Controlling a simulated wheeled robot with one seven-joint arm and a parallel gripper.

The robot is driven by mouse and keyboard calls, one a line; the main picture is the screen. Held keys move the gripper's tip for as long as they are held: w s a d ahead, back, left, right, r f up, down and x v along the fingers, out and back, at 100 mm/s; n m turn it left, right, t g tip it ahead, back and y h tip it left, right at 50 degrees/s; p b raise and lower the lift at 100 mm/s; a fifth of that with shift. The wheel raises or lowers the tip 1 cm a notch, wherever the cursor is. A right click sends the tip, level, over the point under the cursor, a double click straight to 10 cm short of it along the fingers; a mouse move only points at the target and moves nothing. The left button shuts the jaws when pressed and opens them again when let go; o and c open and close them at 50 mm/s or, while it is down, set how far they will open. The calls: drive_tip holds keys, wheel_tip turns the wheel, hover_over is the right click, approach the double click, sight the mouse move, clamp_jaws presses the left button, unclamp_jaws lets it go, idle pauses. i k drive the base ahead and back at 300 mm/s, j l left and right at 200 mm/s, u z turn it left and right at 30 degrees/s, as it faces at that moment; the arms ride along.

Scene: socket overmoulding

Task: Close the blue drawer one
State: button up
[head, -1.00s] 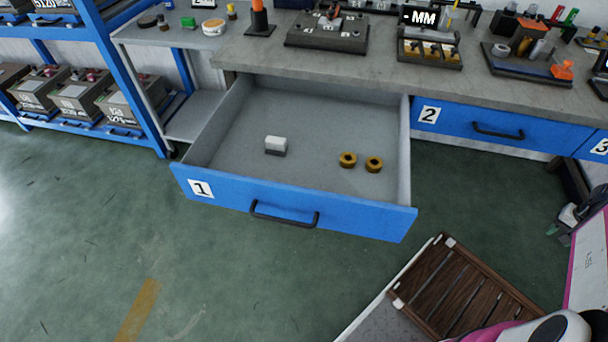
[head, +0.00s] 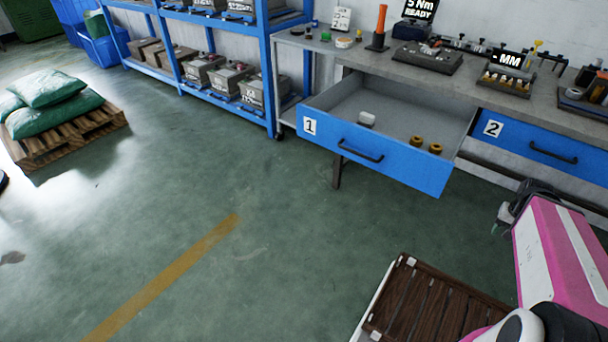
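The blue drawer one (head: 380,154) is pulled far out from under the grey workbench (head: 372,58). Its front carries a white label with a 1 and a black bar handle (head: 360,150). Inside lie a small white-and-grey block (head: 367,119) and two brass-coloured rings (head: 425,145). My pink-and-white arm shows at the lower right. A dark part at its upper end (head: 522,203) may be my gripper, but its fingers are not clear. It is apart from the drawer, to the right and nearer to me.
Blue drawer two (head: 535,145) is shut to the right. A blue shelf rack (head: 268,85) stands left of the bench. A pallet with green sacks (head: 55,100) is at far left. Open green floor lies before drawer one. A brown slatted surface (head: 430,305) is at the bottom.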

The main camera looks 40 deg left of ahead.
sight(391, 118)
drive_tip(key=k+u, duration=0.15)
drive_tip(key=u, duration=0.25)
drive_tip(key=k+u, duration=0.2)
drive_tip(key=u, duration=0.15)
drive_tip(key=i+j+u, duration=0.15)
drive_tip(key=u, duration=0.2)
drive_tip(key=i+j+u, duration=0.1)
drive_tip(key=u, duration=0.2)
drive_tip(key=i, duration=0.1)
